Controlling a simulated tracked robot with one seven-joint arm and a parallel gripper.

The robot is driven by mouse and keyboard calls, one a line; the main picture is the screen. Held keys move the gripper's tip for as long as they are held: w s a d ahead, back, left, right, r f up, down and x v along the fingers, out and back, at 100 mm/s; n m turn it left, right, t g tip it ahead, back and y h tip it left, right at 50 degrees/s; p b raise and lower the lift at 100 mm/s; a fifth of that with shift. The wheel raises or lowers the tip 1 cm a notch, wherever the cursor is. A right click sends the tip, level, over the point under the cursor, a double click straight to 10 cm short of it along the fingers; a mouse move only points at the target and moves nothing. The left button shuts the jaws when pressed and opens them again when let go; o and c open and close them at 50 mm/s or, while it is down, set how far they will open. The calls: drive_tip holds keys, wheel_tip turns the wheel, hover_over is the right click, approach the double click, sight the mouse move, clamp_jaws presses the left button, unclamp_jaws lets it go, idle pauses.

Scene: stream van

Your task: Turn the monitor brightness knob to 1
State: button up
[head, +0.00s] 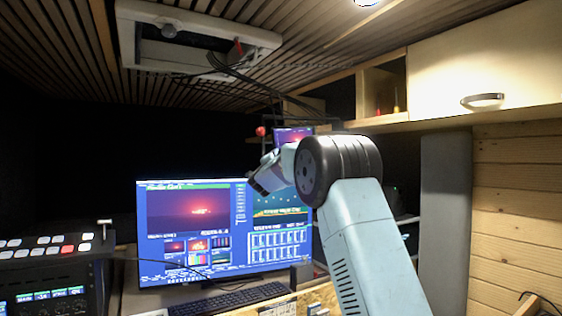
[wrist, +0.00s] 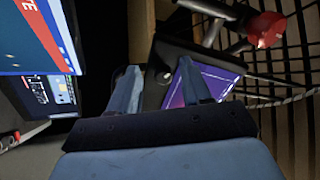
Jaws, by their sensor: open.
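A small monitor (head: 293,134) with a purple-pink screen stands behind and above the large screen in the head view. In the wrist view a small purple screen (wrist: 190,85) in a dark frame lies just beyond my gripper (wrist: 160,68). The frame bears a small pale round part (wrist: 163,76) between the fingertips in the picture; I cannot tell whether it is the brightness knob. My two blue fingers are spread and hold nothing. The right finger covers part of the screen. In the head view my arm's joint hides much of the gripper. No knob setting is readable.
A large monitor (head: 195,230) with a keyboard (head: 240,298) in front stands at the left. A control panel (head: 50,250) is at far left. A wooden cabinet (head: 480,70) hangs right. A red thing (wrist: 266,28) on a grey stand is near the gripper.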

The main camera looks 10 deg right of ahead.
drive_tip(key=shift+s, duration=0.15)
drive_tip(key=v, duration=1.3)
drive_tip(key=shift+s+a+f, duration=0.2)
drive_tip(key=shift+a, duration=0.1)
drive_tip(key=s+r+n+g+y, duration=0.1)
drive_tip(key=s+n+y, duration=0.6)
drive_tip(key=s, duration=0.1)
drive_tip(key=s+d+f+n+g+y, duration=0.1)
drive_tip(key=s+f, duration=0.6)
drive_tip(key=s, duration=0.8)
drive_tip(key=s+d+f+n+g+y, duration=0.1)
drive_tip(key=s+d+f+n+g, duration=0.3)
drive_tip(key=s, duration=1)
drive_tip(key=s+d+f+n+g, duration=0.2)
drive_tip(key=s+f+n+g, duration=0.4)
drive_tip(key=s+f, duration=0.5)
drive_tip(key=s+g, duration=0.2)
drive_tip(key=s, duration=0.2)
drive_tip(key=shift+s+d+f+g+y, duration=0.2)
drive_tip(key=shift+s+f+g+y, duration=0.1)
drive_tip(key=shift+s+f+y, duration=0.1)
drive_tip(key=shift+w, duration=0.1)
drive_tip(key=shift+c, duration=0.5)
